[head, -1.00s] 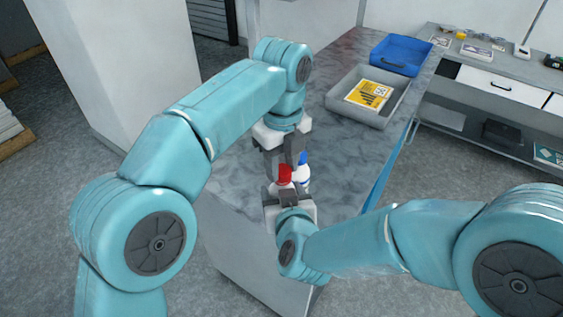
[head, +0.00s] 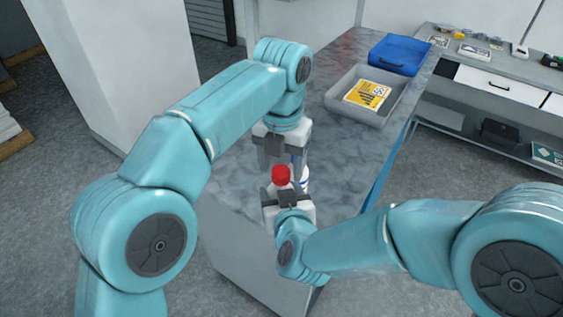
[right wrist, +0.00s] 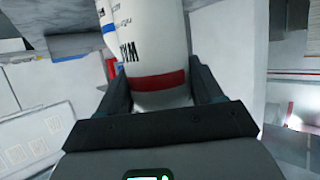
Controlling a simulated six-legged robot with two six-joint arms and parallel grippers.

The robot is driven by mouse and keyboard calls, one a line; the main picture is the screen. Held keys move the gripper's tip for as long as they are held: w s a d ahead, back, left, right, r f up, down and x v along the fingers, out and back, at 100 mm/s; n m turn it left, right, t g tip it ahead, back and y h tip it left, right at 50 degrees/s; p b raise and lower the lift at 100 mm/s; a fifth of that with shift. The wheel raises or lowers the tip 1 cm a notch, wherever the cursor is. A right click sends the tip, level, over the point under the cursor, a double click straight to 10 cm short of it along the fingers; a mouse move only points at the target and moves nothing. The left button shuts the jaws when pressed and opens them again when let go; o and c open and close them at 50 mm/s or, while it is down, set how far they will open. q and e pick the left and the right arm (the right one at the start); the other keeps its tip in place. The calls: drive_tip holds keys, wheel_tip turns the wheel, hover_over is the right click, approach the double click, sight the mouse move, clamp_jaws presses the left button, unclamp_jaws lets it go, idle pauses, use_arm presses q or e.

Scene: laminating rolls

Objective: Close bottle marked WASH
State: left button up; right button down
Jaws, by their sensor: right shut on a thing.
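A white bottle with a red cap (head: 281,175) stands in the jaws of my right gripper (head: 283,192), near the counter's front. In the right wrist view my right gripper (right wrist: 165,98) is shut around this bottle (right wrist: 158,40). I cannot read WASH on either bottle.
A grey tray (head: 338,112) with a yellow printed sheet (head: 367,95) and a blue bin (head: 400,54) stand farther back on the grey counter (head: 340,160). A side bench with a white drawer (head: 500,84) is at the right. The counter between bottles and tray is clear.

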use_arm(q)
drive_tip(key=shift+r, duration=2.25)
drive_tip(key=shift+o, duration=0.3)
drive_tip(key=o, duration=0.5)
